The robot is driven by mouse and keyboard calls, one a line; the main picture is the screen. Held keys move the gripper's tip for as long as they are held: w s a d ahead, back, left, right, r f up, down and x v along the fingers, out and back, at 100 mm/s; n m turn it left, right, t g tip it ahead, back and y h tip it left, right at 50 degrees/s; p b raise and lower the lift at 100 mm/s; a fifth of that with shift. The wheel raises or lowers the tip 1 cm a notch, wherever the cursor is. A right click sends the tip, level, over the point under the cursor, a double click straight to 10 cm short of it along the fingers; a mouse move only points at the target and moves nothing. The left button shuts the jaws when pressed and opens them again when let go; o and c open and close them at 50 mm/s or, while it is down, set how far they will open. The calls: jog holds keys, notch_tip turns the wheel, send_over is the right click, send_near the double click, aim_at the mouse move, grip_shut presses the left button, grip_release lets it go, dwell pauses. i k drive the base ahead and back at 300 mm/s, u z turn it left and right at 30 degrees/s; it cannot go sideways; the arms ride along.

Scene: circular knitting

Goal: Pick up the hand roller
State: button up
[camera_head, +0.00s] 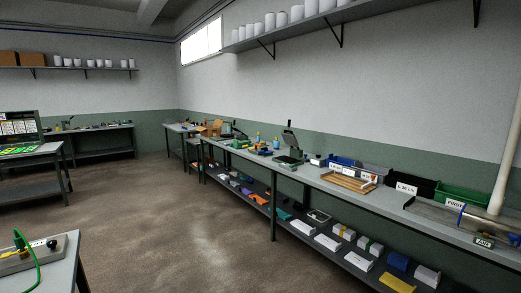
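I cannot make out a hand roller for certain; the tools on the benches are too small to tell apart. The long workbench (330,184) along the right wall holds many small items, among them a dark upright device (289,141) and blue and yellow pieces (258,138) near its middle. My gripper is not in view, so its state does not show.
Bare brown floor (150,210) lies open in the middle. A nearby table (62,268) at bottom left bears a grey device with a green cable. A green bin (459,196) and a wooden stack (348,181) sit on the long bench. Its lower shelf (290,218) holds boxes.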

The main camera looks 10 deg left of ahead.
aim_at(265, 149)
jog(key=u, duration=0.25)
jog(key=i, duration=0.75)
jog(key=u, duration=0.95)
jog(key=i, duration=2.25)
jog(key=u, duration=0.35)
jog(key=i, duration=2.25)
jog(key=z, duration=0.85)
jog(key=i, duration=1.75)
jog(key=z, duration=1.3)
jog(key=i, duration=0.7)
jog(key=z, duration=0.35)
